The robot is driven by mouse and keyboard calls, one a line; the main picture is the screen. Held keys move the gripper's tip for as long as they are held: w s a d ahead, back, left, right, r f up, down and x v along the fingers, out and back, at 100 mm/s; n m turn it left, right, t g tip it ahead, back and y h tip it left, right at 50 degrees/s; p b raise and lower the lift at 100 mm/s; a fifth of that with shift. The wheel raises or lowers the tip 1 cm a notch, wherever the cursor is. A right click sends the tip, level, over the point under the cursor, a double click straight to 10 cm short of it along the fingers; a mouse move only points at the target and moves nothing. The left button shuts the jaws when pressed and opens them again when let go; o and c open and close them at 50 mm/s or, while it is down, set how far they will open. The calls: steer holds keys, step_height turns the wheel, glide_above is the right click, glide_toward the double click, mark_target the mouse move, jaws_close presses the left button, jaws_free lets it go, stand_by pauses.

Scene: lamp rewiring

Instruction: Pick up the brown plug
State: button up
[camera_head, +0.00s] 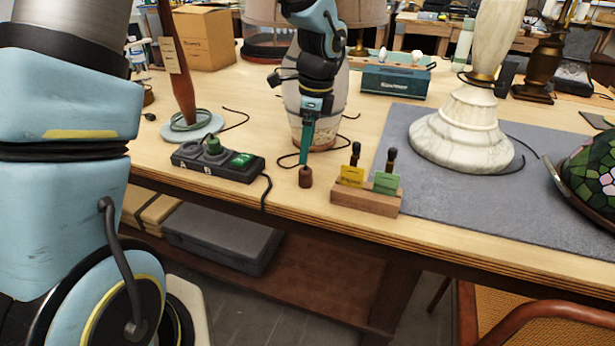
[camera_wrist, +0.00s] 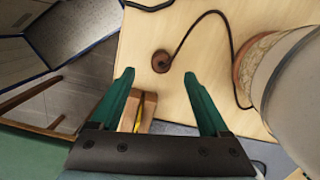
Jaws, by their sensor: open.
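The brown plug (camera_head: 305,177) stands on the wooden table near its front edge, to the right of the power strip. In the wrist view the plug (camera_wrist: 161,62) appears as a small round brown shape just past my fingertips, centred between them, with a dark cord curving to the right. My gripper (camera_head: 306,160) points down right above the plug in the head view. In the wrist view my gripper (camera_wrist: 158,74) has its two teal fingers wide apart with nothing between them. I cannot tell the exact height gap to the plug.
A power strip (camera_head: 217,164) with a green plug lies left. A wooden block (camera_head: 365,199) with yellow and green tags stands close on the right. A pale ceramic lamp base (camera_head: 321,134) stands behind the plug. The grey mat (camera_head: 445,217) holds a marble lamp (camera_head: 463,135).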

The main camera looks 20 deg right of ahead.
mark_target(306, 169)
step_height(306, 169, down, 3)
steer(key=shift+a+r, duration=0.1)
steer(key=shift+r, duration=0.1)
steer(key=shift+w+f+p, duration=0.2)
steer(key=shift+f+p, duration=0.85)
steer(key=shift+f, duration=1.55)
jaws_close()
